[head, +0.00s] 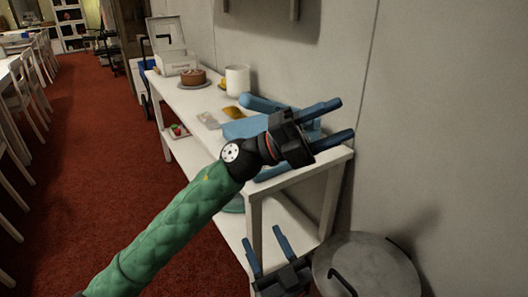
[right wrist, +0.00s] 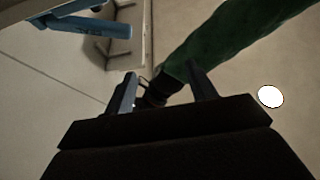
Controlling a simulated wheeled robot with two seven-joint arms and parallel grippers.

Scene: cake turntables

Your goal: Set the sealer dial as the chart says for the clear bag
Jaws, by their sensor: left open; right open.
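The blue sealer (head: 262,103) lies on the white table's near end, partly hidden behind my left gripper and arm. Its dial cannot be made out. A blue part, probably of the sealer, shows at the upper left of the right wrist view (right wrist: 92,26). A pale clear bag (head: 208,120) lies flat beyond it, next to a gold-brown bag (head: 236,112). No readable chart shows. My left gripper (head: 345,119) is open and empty over the table's near right end. My right gripper (head: 262,236) is open and empty, low by the table's near end; it also shows in the right wrist view (right wrist: 165,88).
The white table (head: 180,96) stands against the wall, with a cake (head: 193,77), a white canister (head: 237,80) and an open box (head: 176,60) farther back. A round grey lid-like object (head: 375,265) stands at the lower right. Red carpet (head: 90,150) is clear to the left.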

